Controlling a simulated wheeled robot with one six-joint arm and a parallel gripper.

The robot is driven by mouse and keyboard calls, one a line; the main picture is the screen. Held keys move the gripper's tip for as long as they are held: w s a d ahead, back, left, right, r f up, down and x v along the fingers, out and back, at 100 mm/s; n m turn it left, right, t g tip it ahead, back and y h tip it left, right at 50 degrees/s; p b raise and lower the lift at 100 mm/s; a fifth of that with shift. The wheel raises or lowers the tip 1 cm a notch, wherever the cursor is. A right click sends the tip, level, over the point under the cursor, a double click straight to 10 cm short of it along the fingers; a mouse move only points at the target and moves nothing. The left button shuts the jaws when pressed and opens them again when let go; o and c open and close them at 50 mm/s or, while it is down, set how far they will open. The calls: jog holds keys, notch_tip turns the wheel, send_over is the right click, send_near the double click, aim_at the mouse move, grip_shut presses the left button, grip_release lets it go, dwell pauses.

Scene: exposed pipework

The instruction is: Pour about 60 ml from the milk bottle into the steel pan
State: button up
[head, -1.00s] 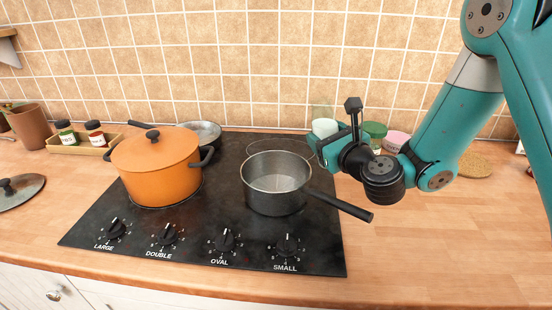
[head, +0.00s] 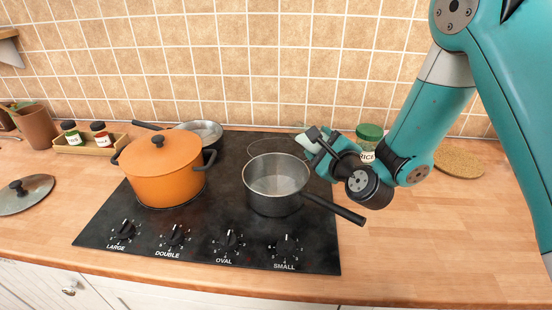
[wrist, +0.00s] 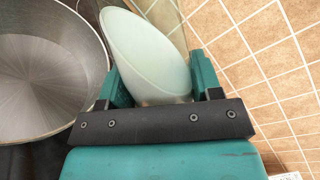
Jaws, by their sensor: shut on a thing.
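The steel pan (head: 277,180) stands on the right side of the hob, its dark handle pointing to the front right. Its inside looks bare; it also fills the left of the wrist view (wrist: 40,75). My gripper (head: 312,146) is at the pan's right rear edge. In the wrist view my gripper (wrist: 155,95) is shut on the milk bottle (wrist: 148,55), whose pale milk shows as a slanted oval between the fingers. The bottle looks tilted toward the pan. Its mouth is not clear, and in the head view it is mostly hidden by my gripper. No stream of milk is visible.
An orange lidded pot (head: 160,170) stands on the left of the hob, with a second metal pan (head: 203,131) behind it. A green-lidded jar (head: 369,137) is behind my gripper. The tiled wall is close behind.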

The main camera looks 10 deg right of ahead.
jog(key=shift+d+n+h+p, duration=0.25)
jog(key=shift+n+h+p, duration=0.05)
jog(key=shift+n+p, duration=0.9)
jog(key=shift+p, duration=0.1)
jog(key=shift+w+d+f+n+p, duration=0.1)
jog(key=shift+n+p, duration=0.4)
jog(key=shift+p, duration=0.7)
jog(key=shift+a+n+p, duration=0.2)
jog(key=shift+n+p, duration=0.1)
jog(key=shift+p, duration=0.95)
jog(key=shift+a+f+n+h+p, duration=0.1)
jog(key=shift+a+n+h+p, duration=0.4)
jog(key=shift+p, duration=1.9)
jog(key=shift+a+r+n+p, duration=0.1)
jog(key=shift+r+n+p, duration=0.5)
jog(key=shift+p, duration=0.55)
